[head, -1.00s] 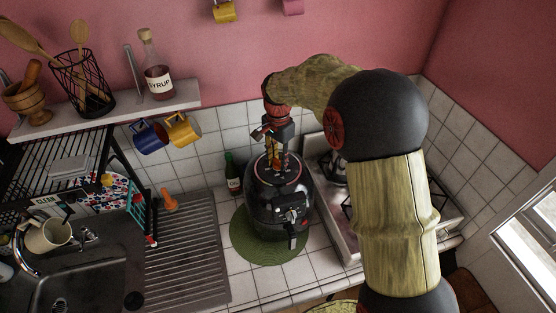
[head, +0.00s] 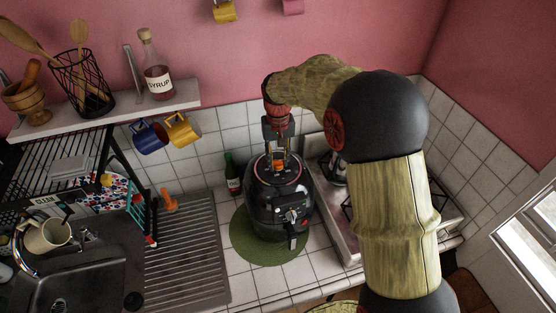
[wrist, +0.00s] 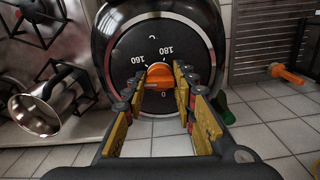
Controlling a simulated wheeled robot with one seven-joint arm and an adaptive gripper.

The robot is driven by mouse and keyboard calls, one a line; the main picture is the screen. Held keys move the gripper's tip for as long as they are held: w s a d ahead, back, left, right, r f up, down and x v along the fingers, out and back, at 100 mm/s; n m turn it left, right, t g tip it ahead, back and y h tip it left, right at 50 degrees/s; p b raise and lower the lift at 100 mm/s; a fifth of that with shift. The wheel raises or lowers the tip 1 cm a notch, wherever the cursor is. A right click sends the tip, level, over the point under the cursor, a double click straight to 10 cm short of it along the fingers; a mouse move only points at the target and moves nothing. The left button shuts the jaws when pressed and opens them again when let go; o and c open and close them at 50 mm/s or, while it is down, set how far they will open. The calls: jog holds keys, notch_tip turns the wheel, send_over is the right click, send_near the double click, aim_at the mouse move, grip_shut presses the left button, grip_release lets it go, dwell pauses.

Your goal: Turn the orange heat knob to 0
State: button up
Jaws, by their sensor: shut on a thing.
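The black air fryer (head: 262,208) stands on a round green mat (head: 243,240) on the tiled counter. The orange heat knob (head: 279,168) is on its top face, and it also shows in the wrist view (wrist: 160,73) at the middle of a black dial (wrist: 137,45). The marks 160, 180 and 0 are readable on the dial, with 0 just below the knob in that view. My gripper (head: 279,161) reaches down from above. In the wrist view, my gripper's fingers (wrist: 159,78) are shut on the knob from both sides. The knob's exact pointer direction is unclear.
A stove (head: 337,225) with a metal pot (head: 335,168) is right of the fryer. A dark green bottle (head: 233,175) stands behind it on the left. A ribbed drainboard (head: 187,250) and sink lie left. Blue and yellow mugs hang beneath the shelf (head: 120,110).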

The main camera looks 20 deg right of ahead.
jog(key=n, duration=0.4)
jog(key=shift+r+n, duration=0.1)
jog(key=shift+n, duration=0.2)
jog(key=n, duration=1)
jog(key=shift+n, duration=2.2)
jog(key=o, duration=1.2)
jog(key=shift+c, duration=0.2)
